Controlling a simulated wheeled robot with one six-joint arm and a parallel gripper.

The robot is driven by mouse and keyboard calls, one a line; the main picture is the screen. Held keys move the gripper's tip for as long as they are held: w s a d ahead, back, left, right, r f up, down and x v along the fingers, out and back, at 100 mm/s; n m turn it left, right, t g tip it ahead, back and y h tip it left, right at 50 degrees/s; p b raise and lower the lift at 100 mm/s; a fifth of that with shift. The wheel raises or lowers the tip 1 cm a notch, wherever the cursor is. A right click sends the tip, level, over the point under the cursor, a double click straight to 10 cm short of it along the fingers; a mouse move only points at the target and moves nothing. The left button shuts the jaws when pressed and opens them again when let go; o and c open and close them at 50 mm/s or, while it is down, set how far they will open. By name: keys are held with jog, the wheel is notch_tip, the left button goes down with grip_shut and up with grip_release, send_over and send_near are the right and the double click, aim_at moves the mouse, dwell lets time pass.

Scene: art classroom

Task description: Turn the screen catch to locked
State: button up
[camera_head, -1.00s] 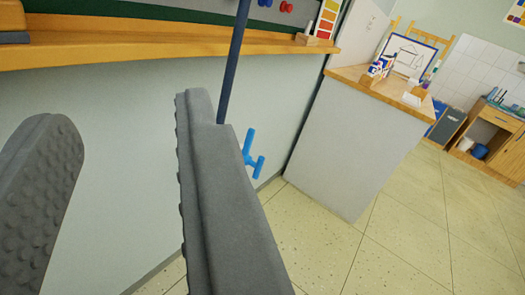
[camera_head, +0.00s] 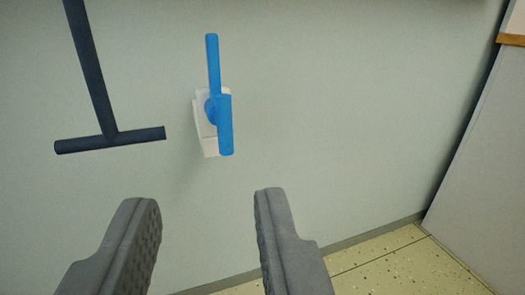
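The screen catch shows as a blue handle (camera_head: 225,127) on a small white mount (camera_head: 205,139) fixed to the pale wall. Its blue bar stands close to upright, with a thinner upper part and a thicker lower part. Labels or lock marks cannot be made out. My gripper (camera_head: 208,195) is open and empty, its two dark grey fingers apart below the catch in the picture and not touching it.
A dark T-shaped bar (camera_head: 108,140) hangs left of the catch, in front of the wall (camera_head: 340,100). A grey cabinet side (camera_head: 490,170) with a wooden top edge stands at the right. Speckled floor (camera_head: 385,270) shows at the lower right.

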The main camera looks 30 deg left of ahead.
aim_at(223, 107)
jog(key=x, duration=1.7)
jog(key=shift+w+f, duration=0.2)
jog(key=shift+f, duration=0.15)
grip_shut()
